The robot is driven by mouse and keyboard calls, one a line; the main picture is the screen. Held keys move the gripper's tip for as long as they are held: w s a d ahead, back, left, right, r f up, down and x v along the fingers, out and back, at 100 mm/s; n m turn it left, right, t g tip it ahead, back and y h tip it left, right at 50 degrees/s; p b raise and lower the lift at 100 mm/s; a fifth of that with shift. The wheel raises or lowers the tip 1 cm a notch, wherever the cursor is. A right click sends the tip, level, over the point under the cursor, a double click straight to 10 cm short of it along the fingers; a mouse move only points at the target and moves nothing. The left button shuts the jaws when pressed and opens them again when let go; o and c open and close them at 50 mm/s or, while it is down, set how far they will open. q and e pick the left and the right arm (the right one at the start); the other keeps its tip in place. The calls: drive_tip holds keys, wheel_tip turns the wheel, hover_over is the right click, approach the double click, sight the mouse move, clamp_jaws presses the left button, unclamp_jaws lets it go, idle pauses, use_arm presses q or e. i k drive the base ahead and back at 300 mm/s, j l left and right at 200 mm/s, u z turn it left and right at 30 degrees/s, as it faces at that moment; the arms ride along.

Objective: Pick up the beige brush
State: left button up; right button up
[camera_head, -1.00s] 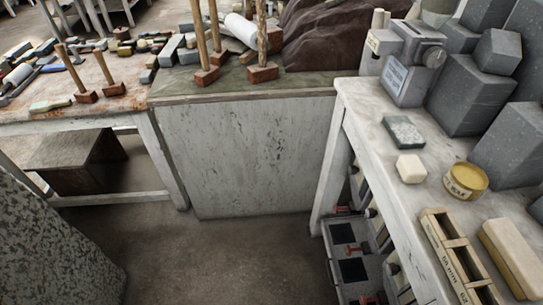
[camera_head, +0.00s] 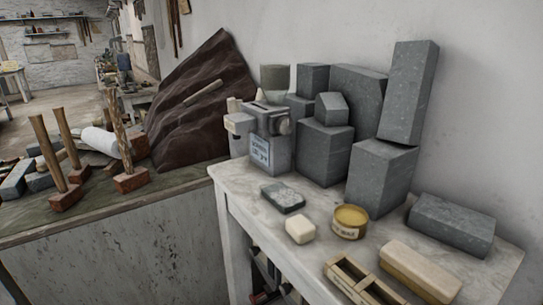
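Neither of my grippers is in view. No object is clearly recognisable as a brush. A long beige block (camera_head: 420,272) lies at the front of the pale table on the right; I cannot tell whether it is a brush. A smaller cream block (camera_head: 300,230) lies farther left on the same table. Nothing touches either block except the tabletop.
The pale table (camera_head: 238,196) also holds a round yellow tin (camera_head: 350,222), an open wooden box (camera_head: 362,283), a dark green block (camera_head: 283,197), a grey device (camera_head: 268,138) and tall grey blocks (camera_head: 325,152). Wooden mallets (camera_head: 129,182) stand on the bench at left.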

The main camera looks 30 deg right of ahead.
sight(432, 284)
drive_tip(key=z, duration=2.05)
